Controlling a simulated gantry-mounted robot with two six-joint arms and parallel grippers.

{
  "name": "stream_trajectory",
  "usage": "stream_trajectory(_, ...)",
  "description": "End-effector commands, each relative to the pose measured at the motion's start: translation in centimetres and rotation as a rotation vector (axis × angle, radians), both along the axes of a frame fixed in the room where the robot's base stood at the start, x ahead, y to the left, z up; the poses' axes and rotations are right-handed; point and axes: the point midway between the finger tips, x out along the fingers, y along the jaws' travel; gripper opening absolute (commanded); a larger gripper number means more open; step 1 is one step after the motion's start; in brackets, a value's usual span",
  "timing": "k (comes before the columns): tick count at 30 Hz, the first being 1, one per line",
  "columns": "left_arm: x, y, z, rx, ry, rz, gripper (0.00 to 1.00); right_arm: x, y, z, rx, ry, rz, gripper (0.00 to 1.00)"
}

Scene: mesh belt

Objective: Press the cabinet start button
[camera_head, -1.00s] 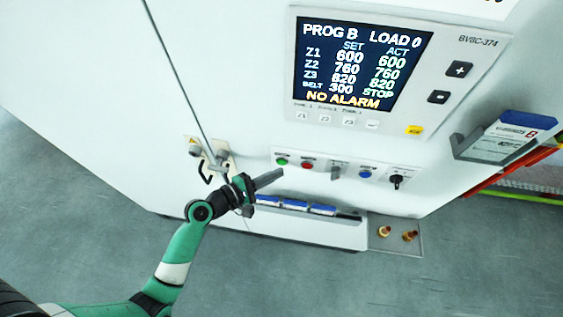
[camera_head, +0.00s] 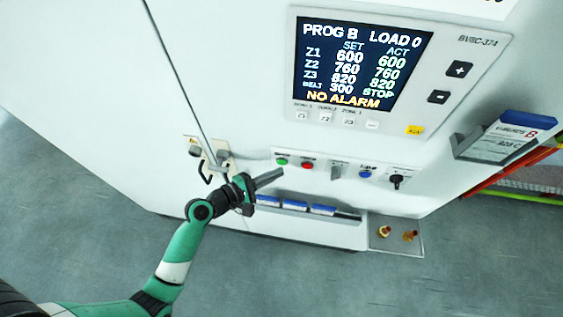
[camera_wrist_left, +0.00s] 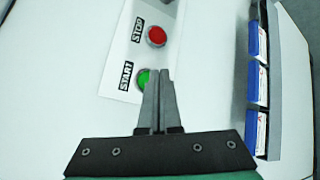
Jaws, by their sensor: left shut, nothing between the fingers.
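The green start button (camera_head: 282,161) sits at the left end of the control strip below the cabinet's screen. It also shows in the left wrist view (camera_wrist_left: 142,79), beside a START label (camera_wrist_left: 126,76), partly covered by my fingers. My left gripper (camera_head: 280,172) is shut and empty, its fingertips in front of the cabinet just below the green button in the head view. In the wrist view the closed fingertips (camera_wrist_left: 160,72) lie just right of the button. Whether they touch the panel I cannot tell. My right gripper is not in view.
A red stop button (camera_head: 307,165) is right beside the green one. Further right are a blue button (camera_head: 365,173) and a black rotary knob (camera_head: 397,181). A rack of blue-and-white boxes (camera_head: 295,207) juts out below. A door latch (camera_head: 215,157) is at left.

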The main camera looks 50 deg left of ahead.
Motion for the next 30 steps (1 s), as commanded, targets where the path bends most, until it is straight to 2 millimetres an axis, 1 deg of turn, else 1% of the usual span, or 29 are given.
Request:
stream_trajectory(5,0.51,0.39,0.07,0.000,-0.001,0.001,0.00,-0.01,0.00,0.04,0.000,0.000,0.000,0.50)
stream_trajectory(30,0.97,0.74,0.01,0.000,0.000,0.000,0.00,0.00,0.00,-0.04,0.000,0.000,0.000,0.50)
